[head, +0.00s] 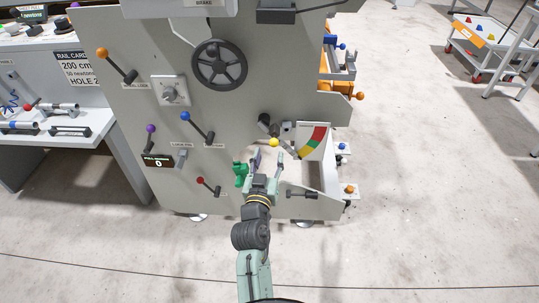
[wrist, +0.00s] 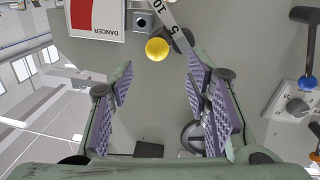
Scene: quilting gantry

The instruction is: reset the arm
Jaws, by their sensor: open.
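My gripper (head: 266,168) is open in front of the grey machine panel, low and right of its middle. In the wrist view its purple-padded fingers (wrist: 160,78) stand apart with nothing between the pads. A yellow ball knob (head: 273,142) on a dark lever lies just beyond the fingertips; it also shows in the wrist view (wrist: 157,49), above the gap. No contact with it is visible. Right of it in the head view is a red, yellow and green gauge plate (head: 314,143). In the wrist view this plate (wrist: 97,18) reads "DANGER".
The panel carries a black handwheel (head: 219,65), an orange-knobbed lever (head: 116,65), a blue-knobbed lever (head: 197,127) and a red-knobbed lever (head: 208,186). A white bench (head: 60,142) stands left. A cart (head: 482,45) stands back right. The floor (head: 430,200) right is clear.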

